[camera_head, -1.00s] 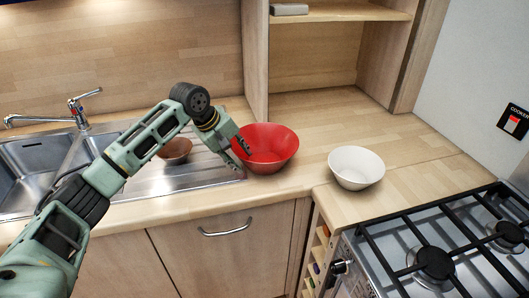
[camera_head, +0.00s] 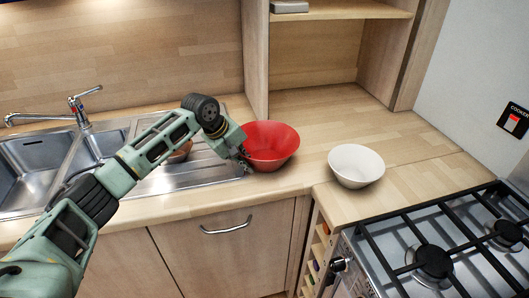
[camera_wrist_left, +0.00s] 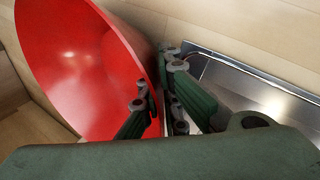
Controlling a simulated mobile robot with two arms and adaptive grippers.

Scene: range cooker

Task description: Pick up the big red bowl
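The big red bowl (camera_head: 272,142) stands upright on the wooden counter, just right of the sink's drainer. My left gripper (camera_head: 245,160) is low at the bowl's left side. In the left wrist view the bowl (camera_wrist_left: 85,65) fills the upper left. The left gripper's fingers (camera_wrist_left: 158,88) lie on both sides of its rim, one over the inner face and others outside. The fingers are close to the wall, but whether they press on it is not clear. My right gripper is not in view.
A white bowl (camera_head: 356,166) stands to the right on the counter, near the gas hob (camera_head: 435,255). A small brown bowl (camera_head: 181,150) on the metal drainer (camera_head: 205,170) is partly behind my left arm. The counter behind the bowls is clear.

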